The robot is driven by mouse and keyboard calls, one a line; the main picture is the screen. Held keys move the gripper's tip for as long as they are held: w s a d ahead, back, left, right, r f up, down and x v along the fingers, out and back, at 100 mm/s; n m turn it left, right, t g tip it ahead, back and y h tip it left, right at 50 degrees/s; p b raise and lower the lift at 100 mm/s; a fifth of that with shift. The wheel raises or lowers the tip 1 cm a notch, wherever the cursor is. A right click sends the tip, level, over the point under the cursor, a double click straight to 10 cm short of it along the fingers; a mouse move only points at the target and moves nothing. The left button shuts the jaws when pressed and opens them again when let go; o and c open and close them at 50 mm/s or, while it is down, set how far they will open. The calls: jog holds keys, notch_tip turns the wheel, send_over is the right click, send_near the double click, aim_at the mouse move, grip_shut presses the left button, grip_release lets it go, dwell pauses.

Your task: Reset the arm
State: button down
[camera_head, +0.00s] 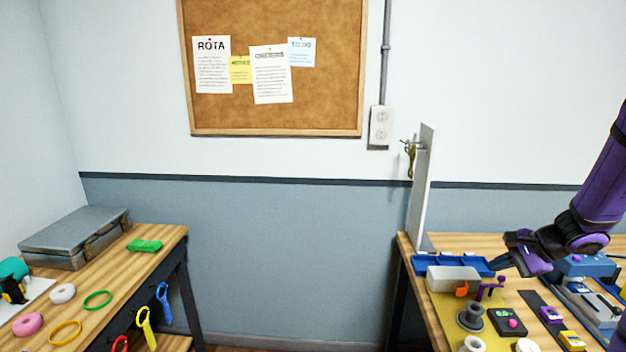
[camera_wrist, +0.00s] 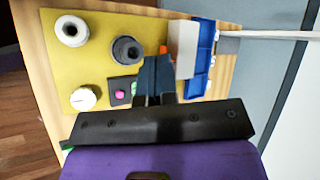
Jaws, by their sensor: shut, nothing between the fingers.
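My arm (camera_head: 590,205) is purple and black and reaches in from the right edge of the head view. My gripper (camera_head: 498,264) hangs over the right-hand bench, near the blue tray. In the wrist view my gripper (camera_wrist: 155,60) has its dark fingers together, with nothing between them. The fingertips point toward the white block (camera_wrist: 183,48) and a small orange piece beside it. I cannot tell the exact height of the fingertips above the bench.
The right bench holds a yellow mat (camera_head: 445,310), a blue tray (camera_head: 425,262), a grey spool (camera_head: 471,316) and a white upright panel (camera_head: 422,190). The left bench (camera_head: 160,245) holds a grey case (camera_head: 75,237) and rings. A gap of open floor separates the benches.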

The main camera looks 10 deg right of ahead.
jog(key=s+a+r+n+g, duration=0.1)
jog(key=s+a+r+n, duration=0.15)
jog(key=a+r, duration=0.25)
jog(key=s+a+r+n+g+h, duration=0.1)
jog(key=a+r+n, duration=0.3)
jog(key=a+r, duration=0.15)
jog(key=s+a+r+n+g, duration=0.1)
jog(key=s+a+r+n, duration=0.1)
jog(key=a+r+n, duration=0.3)
jog(key=s+a+r+n+t+h, duration=0.1)
jog(key=s+a+r+n+h, duration=0.1)
jog(key=s, duration=0.5)
jog(key=s+a+r+n+h, duration=0.2)
jog(key=s+a+r+n, duration=0.1)
jog(key=s, duration=0.4)
notch_tip(320, 180, up, 3)
jog(key=shift+s+a+f+t, duration=0.15)
jog(key=shift+s+a+t, duration=0.25)
jog(key=shift+a, duration=0.45)
jog(key=shift+w, duration=0.1)
